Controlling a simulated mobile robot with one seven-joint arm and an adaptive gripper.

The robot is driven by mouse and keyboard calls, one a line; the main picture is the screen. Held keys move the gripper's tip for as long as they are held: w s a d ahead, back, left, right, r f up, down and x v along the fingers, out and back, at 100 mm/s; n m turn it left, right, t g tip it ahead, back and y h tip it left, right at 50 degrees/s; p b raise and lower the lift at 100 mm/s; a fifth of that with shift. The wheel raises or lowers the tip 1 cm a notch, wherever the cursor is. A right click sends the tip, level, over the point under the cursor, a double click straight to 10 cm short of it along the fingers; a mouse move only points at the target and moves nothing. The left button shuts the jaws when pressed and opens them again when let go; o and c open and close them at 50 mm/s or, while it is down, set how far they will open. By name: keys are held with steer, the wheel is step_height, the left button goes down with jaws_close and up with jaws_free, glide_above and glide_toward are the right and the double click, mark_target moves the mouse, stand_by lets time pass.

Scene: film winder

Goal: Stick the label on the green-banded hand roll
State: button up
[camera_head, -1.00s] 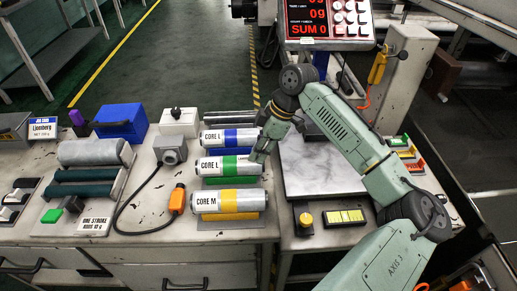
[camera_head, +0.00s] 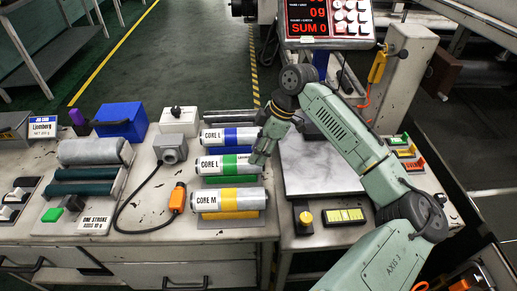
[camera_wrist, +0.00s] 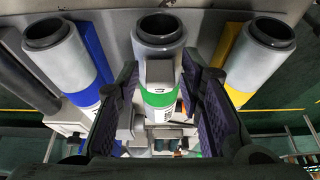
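The green-banded hand roll (camera_head: 226,164), marked CORE L, lies in the middle place of a rack between a blue-banded and a yellow-banded roll. My gripper (camera_head: 259,156) is at its right end, from above. In the wrist view, my gripper (camera_wrist: 158,108) is open, with one purple-padded finger on each side of the green-banded roll (camera_wrist: 160,36). I cannot tell if the fingers touch it. A light grey block shape shows on the roll between the fingers. A pad with yellow-green patches (camera_head: 344,216) lies at the front right; I cannot tell if it holds the label.
The blue-banded roll (camera_head: 229,138) and yellow-banded roll (camera_head: 228,200) lie close on either side. A scale with a marble plate (camera_head: 318,168) stands to the right. A yellow button (camera_head: 305,218), a cable with an orange plug (camera_head: 178,198) and a roller stand (camera_head: 93,153) are nearby.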

steer(key=shift+o, duration=0.7)
steer(key=shift+r, duration=0.15)
